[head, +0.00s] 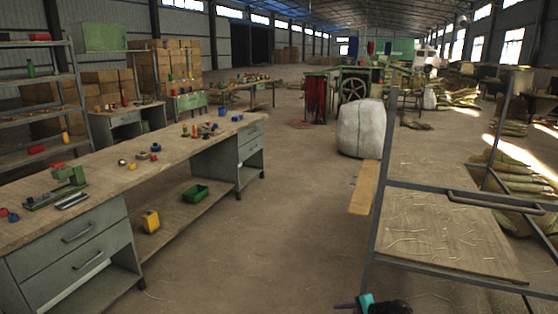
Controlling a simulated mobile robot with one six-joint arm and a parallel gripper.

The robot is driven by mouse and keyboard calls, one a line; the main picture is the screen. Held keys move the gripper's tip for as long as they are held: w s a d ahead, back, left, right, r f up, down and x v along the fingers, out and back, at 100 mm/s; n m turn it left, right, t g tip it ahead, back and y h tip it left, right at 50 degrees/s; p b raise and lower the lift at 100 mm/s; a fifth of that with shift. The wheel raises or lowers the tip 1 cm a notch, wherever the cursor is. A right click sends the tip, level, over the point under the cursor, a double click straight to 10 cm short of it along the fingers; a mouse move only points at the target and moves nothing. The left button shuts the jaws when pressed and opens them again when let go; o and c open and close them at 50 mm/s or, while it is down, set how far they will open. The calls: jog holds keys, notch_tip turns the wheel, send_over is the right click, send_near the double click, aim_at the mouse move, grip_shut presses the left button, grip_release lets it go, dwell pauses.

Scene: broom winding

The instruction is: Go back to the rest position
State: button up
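At the bottom edge, right of the middle, a small teal and black piece (365,303) shows, with a thin dark tip pointing left. It looks like the end of my arm, but it is mostly cut off by the picture's edge. I cannot make out two fingers there, or whether they are open or shut. Nothing is seen held in it. It is over the bare floor, in front of the metal-framed work table (450,268) at the right.
A long workbench (105,177) with drawers and small parts runs along the left. A white sack (361,128) stands beyond the metal frame. A wooden board (364,188) sits at the table's left side. A wheeled machine (353,88) stands farther back. The floor between is clear.

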jog(key=s+a+f+n+g+h, duration=0.1)
jog(key=s+a+f+n+g, duration=0.1)
jog(key=s+a+f, duration=0.5)
jog(key=s+a+f+n+g, duration=0.2)
jog(key=s+a+f+g, duration=0.1)
jog(key=s, duration=0.7)
jog(key=s+a+f+n+g+h, duration=0.1)
jog(key=s+a+f+n+g, duration=0.1)
jog(key=s+a+f, duration=0.55)
jog(key=s+d+n+g+h, duration=0.2)
jog(key=s+d+g, duration=0.1)
jog(key=s, duration=1.1)
jog(key=s+d+n+g+h, duration=0.1)
jog(key=s+d+n+h, duration=0.2)
jog(key=s+d, duration=0.4)
jog(key=shift+s+d+r+n+g+h, duration=0.15)
jog(key=shift+s+r+n+g+h, duration=0.2)
jog(key=shift+s+n, duration=0.2)
jog(key=shift+w, duration=0.1)
jog(key=shift+c, duration=0.6)
